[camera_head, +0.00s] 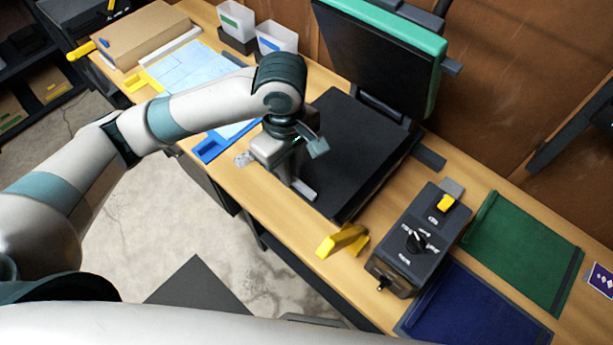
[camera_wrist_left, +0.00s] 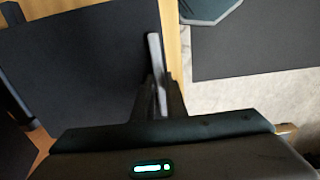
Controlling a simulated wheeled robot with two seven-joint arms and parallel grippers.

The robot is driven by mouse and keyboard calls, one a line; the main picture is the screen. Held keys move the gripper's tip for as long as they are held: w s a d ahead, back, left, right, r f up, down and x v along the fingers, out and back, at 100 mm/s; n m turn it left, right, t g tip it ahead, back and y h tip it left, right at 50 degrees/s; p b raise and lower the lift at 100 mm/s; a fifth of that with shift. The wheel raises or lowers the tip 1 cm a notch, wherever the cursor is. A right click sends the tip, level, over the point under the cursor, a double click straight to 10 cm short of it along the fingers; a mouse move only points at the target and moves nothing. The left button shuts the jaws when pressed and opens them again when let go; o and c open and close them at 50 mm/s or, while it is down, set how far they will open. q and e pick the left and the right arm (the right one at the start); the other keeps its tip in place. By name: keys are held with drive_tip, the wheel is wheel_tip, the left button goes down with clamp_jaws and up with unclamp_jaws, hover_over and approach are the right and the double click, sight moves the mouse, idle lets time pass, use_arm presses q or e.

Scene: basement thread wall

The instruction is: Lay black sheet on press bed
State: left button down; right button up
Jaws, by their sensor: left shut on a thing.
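The black sheet (camera_head: 360,135) lies flat over the bed of the open press, and its dark surface also fills the left of the left wrist view (camera_wrist_left: 80,60). A light grey strip (camera_head: 303,188) runs along its near edge; it also shows between my fingers in the left wrist view (camera_wrist_left: 154,60). My left gripper (camera_head: 297,178) is low at this near edge, shut on the strip. The press bed is mostly hidden under the sheet. The press's teal-edged lid (camera_head: 385,50) stands raised behind. My right gripper is out of view.
A dark control box (camera_head: 420,240) and a yellow block (camera_head: 342,240) stand to the right of the press. Green (camera_head: 525,250) and blue (camera_head: 475,310) sheets lie beyond. White bins (camera_head: 275,38), a blue tray (camera_head: 212,147) and a cardboard box (camera_head: 140,35) are to the left.

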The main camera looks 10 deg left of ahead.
use_arm(q)
wheel_tip(320, 180, down, 4)
drive_tip(key=shift+a+f+p, duration=0.1)
drive_tip(key=shift+f+p, duration=0.15)
drive_tip(key=shift+p, duration=0.1)
drive_tip(key=shift+f, duration=0.25)
wheel_tip(320, 180, down, 3)
drive_tip(key=shift+f+p, duration=0.15)
drive_tip(key=shift+p, duration=0.25)
drive_tip(key=c, duration=1.8)
unclamp_jaws()
drive_tip(key=shift+f, duration=0.1)
drive_tip(key=shift+o, duration=0.2)
